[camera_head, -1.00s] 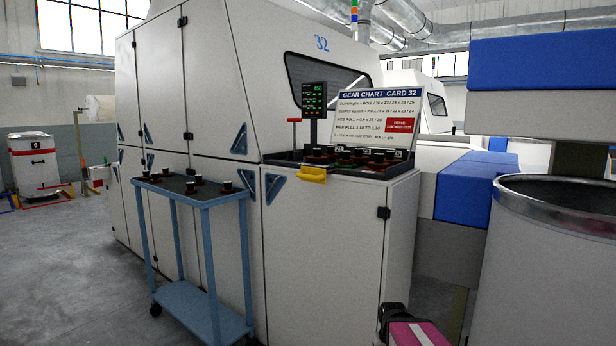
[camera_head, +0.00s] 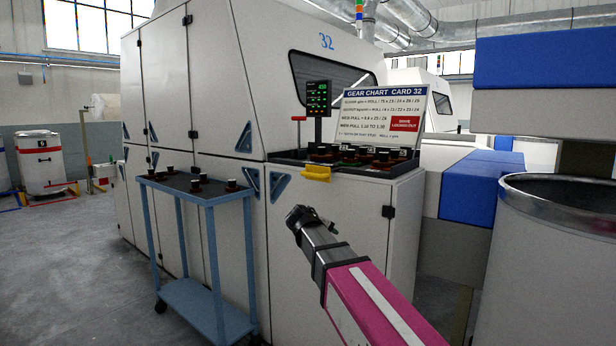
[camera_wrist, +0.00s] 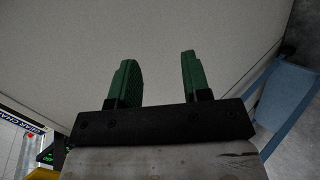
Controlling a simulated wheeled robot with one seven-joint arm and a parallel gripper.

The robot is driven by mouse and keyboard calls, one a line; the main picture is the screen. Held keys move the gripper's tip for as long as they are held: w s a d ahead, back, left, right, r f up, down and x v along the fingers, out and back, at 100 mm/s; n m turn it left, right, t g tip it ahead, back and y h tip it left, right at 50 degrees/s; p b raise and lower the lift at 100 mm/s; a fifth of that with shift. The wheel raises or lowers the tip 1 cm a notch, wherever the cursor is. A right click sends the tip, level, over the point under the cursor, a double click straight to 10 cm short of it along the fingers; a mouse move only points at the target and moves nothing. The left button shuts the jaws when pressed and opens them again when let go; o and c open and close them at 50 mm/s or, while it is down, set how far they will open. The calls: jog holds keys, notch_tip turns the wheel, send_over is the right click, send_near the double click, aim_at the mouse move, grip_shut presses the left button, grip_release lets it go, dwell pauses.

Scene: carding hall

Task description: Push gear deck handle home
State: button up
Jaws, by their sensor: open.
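The yellow gear deck handle (camera_head: 316,173) sticks out at the front left of the gear deck (camera_head: 400,168), a dark tray with several dark gears on top of the white cabinet. My gripper (camera_head: 298,217) is below and slightly left of the handle in the head view, in front of the cabinet and apart from the handle. In the wrist view my gripper (camera_wrist: 158,80) shows two green fingers spread apart with nothing between them, facing the pale cabinet panel. A yellow patch at the lower left of the wrist view may be the handle.
A blue trolley (camera_head: 215,198) with several dark pieces stands left of the cabinet; its frame also shows in the wrist view (camera_wrist: 285,88). The gear chart sign (camera_head: 383,115) stands behind the deck. A large grey can (camera_head: 560,260) is at the right.

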jog(key=a+r+n+t+h, duration=0.1)
jog(key=a+r+t, duration=0.1)
jog(key=a+r, duration=0.35)
jog(key=a+r+n+t, duration=0.1)
jog(key=a+r, duration=0.2)
jog(key=r, duration=0.5)
jog(key=t, duration=0.2)
send_near(307, 175)
jog(key=shift+h, duration=0.4)
jog(key=x, duration=1)
jog(key=shift+w+f, duration=0.25)
jog(key=shift+w, duration=0.25)
grip_shut()
